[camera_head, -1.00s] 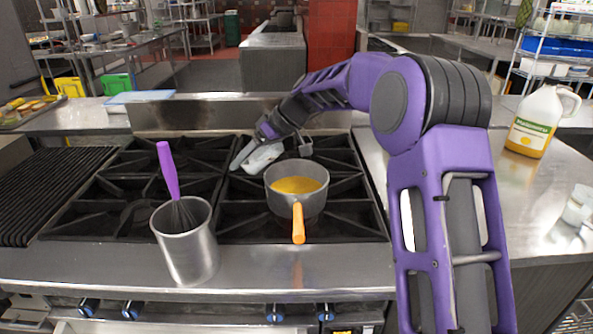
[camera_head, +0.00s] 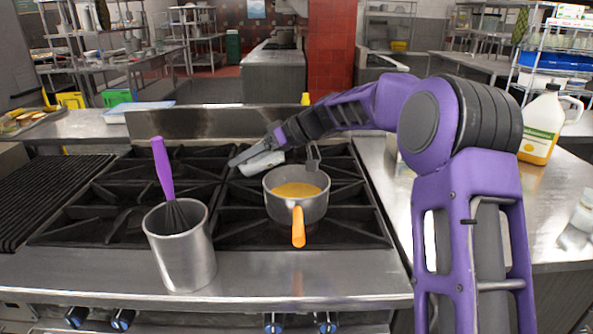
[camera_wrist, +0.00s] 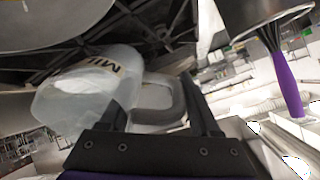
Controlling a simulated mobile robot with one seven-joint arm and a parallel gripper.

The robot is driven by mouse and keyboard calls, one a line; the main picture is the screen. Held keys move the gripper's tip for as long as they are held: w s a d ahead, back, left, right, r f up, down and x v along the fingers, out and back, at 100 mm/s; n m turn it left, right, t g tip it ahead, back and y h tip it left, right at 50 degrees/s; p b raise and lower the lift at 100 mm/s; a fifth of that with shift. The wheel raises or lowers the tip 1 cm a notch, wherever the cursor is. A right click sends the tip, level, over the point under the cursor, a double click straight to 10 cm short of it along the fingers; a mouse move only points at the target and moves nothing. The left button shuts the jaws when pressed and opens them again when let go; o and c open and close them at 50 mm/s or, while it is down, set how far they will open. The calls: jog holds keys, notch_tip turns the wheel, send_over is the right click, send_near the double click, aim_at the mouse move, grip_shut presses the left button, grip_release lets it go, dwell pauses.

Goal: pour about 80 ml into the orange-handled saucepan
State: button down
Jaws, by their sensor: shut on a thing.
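The orange-handled saucepan (camera_head: 297,212) stands on the right part of the stove, its orange handle toward me, with yellow-orange liquid (camera_head: 297,190) inside. My gripper (camera_head: 262,150) is just behind and left of the saucepan, above the burners. It is shut on a translucent milk jug (camera_head: 262,164), which looks tilted. In the wrist view the jug (camera_wrist: 90,90) bears a partly readable "MIL" label, and its handle lies between the fingers of my gripper (camera_wrist: 160,105). I see no stream falling from the jug. Its liquid level cannot be made out.
A steel pot (camera_head: 180,250) with a purple-handled whisk (camera_head: 162,165) stands at the stove's front left. A larger jug of yellow liquid (camera_head: 540,125) stands on the right counter. Burner grates surround the saucepan, and a steel backguard (camera_head: 220,122) rises behind.

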jog(key=shift+r, duration=0.15)
jog(key=shift+r+y, duration=0.2)
jog(key=shift+y, duration=0.2)
jog(key=shift+d+r+y+b, duration=0.3)
jog(key=shift+r+y+b, duration=0.2)
jog(key=shift+y+b, duration=0.3)
dwell(0.6)
jog(key=shift+d+r+y+b, duration=0.25)
jog(key=shift+d+y+b, duration=0.25)
jog(key=shift+b, duration=0.7)
jog(key=shift+d+r+y, duration=0.3)
jog(key=shift+d+r, duration=0.05)
jog(key=shift+d, duration=0.1)
jog(key=a+f+h+p, duration=0.1)
jog(key=h+p, duration=0.1)
jog(key=a+f+h+p, duration=0.1)
jog(key=h+p, duration=0.1)
jog(key=p, duration=0.1)
jog(key=a+f+h+p, duration=0.1)
jog(key=h+p, duration=0.1)
jog(key=p, duration=0.1)
jog(key=shift+f+h, duration=0.15)
jog(key=shift+h, duration=0.25)
